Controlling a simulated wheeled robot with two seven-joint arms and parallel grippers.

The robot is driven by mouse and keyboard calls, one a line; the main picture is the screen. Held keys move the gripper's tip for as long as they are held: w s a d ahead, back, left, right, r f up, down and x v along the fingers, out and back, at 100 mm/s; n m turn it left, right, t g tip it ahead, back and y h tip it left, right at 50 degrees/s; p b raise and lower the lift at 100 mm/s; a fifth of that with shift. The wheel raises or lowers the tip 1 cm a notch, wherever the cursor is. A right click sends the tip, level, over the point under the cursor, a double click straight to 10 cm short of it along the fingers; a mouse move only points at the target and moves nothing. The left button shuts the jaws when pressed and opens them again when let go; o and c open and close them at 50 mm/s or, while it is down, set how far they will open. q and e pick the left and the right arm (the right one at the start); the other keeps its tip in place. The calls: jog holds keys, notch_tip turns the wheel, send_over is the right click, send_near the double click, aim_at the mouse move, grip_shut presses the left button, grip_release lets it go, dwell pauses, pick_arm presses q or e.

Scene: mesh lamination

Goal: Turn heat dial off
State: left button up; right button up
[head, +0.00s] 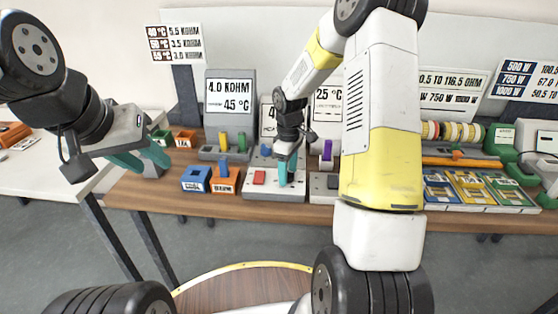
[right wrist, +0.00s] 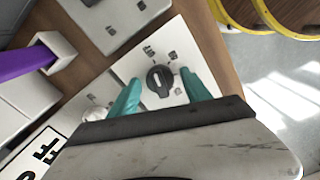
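The heat dial (right wrist: 160,80) is a round black knob with a pale grip bar, on a white plate (right wrist: 150,55) with small dark marks around it. The marks are too small to read. My right gripper (right wrist: 163,88) is open, with one teal finger on each side of the dial; I cannot tell whether they touch it. In the head view the right gripper (head: 287,172) points down at a white panel (head: 262,192) with a red button (head: 259,177), and the dial is hidden there. My left gripper (head: 148,160) is open and empty at the left, above the bench.
A blue bin (head: 196,180) and an orange bin (head: 226,181) stand left of the panel. A grey unit with a 45 °C sign (head: 230,95) is behind them. A purple lever (right wrist: 32,60) is near the dial's plate. Coloured trays (head: 470,190) lie at the right.

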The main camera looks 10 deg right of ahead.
jog(key=shift+r, duration=0.15)
notch_tip(320, 180, up, 8)
jog(key=shift+f, duration=0.2)
dwell(0.4)
jog(key=s+a+r+m+t+y, duration=0.1)
jog(key=s+r+m+t, duration=0.2)
jog(key=s+r+m, duration=0.2)
jog(key=s+a+r+m+t+y, duration=0.1)
jog(key=s+r+m+t, duration=0.2)
jog(key=s+r, duration=0.9)
jog(key=s+m, duration=0.1)
jog(key=s, duration=0.6)
jog(key=shift+s+a+r+m, duration=0.15)
jog(key=shift+s+r+m, duration=0.1)
jog(key=shift+m, duration=0.15)
